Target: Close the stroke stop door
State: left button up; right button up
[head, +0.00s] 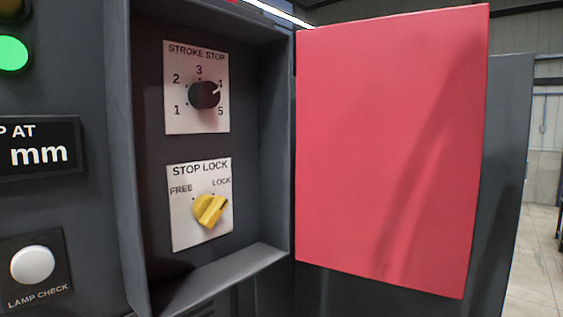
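The stroke stop door (390,150) is a flat red panel on the right in the head view. It stands open, swung out to the right from the right side of a dark grey recessed box (275,150). Inside the box, the black stroke stop knob (204,95) sits on a white plate numbered 1 to 5, its white mark toward 4. Below it, the yellow stop lock knob (210,211) sits on a plate marked FREE and LOCK, its dark mark toward the LOCK side. Neither of my grippers is in view.
Left of the box, the dark panel carries a lit green lamp (12,53), a mm label (38,150) and a white lamp check button (33,264). A dark grey cabinet surface (505,150) stands behind the door. Open floor (535,260) shows at the far right.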

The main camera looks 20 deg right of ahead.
aim_at(391, 110)
jog(key=l+u, duration=0.25)
jog(key=l, duration=0.15)
jog(key=l+u, duration=0.25)
jog(key=l, duration=0.2)
jog(key=l+u, duration=0.25)
jog(key=l, duration=0.2)
jog(key=l+u, duration=0.25)
jog(key=l, duration=0.15)
jog(key=k+l+u, duration=0.25)
jog(key=l, duration=0.15)
jog(key=l+u, duration=0.2)
jog(key=l, duration=0.2)
jog(key=k+l+u, duration=0.25)
jog(key=i+l+u, duration=0.2)
jog(key=l, duration=0.2)
jog(key=k+l+u, duration=0.2)
jog(key=k+j, duration=0.05)
jog(key=k, duration=0.05)
